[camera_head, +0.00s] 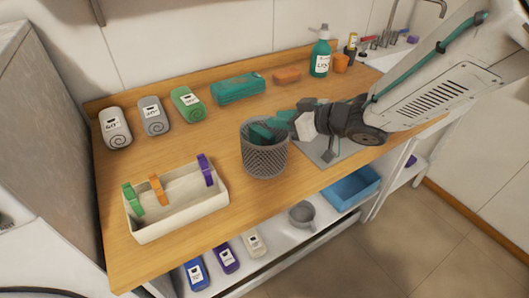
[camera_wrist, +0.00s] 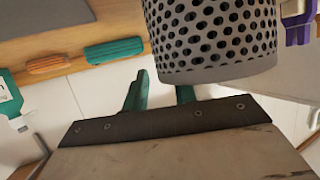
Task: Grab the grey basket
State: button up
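The grey mesh basket (camera_head: 264,160) stands upright near the front middle of the wooden counter. In the wrist view the perforated basket (camera_wrist: 215,35) fills the top right, upside down. My gripper (camera_head: 271,124) reaches in from the right at the basket's rim, with its teal fingers apart. One finger shows inside the basket opening and the other behind the rim. In the wrist view my gripper (camera_wrist: 162,88) has its left finger beside the basket wall and its right finger partly hidden behind the basket. Whether either finger touches the wall is unclear.
A white tray (camera_head: 185,216) with several coloured clips stands left of the basket. Rolled towels (camera_head: 154,116), a teal box (camera_head: 238,89), an orange block (camera_head: 287,75) and a teal bottle (camera_head: 320,54) line the back. A grey mat (camera_head: 338,147) lies right. Lower shelf holds a blue bin (camera_head: 352,187).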

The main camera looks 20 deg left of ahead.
jog(key=shift+c, duration=0.4)
grip_shut()
jog(key=shift+r, duration=0.1)
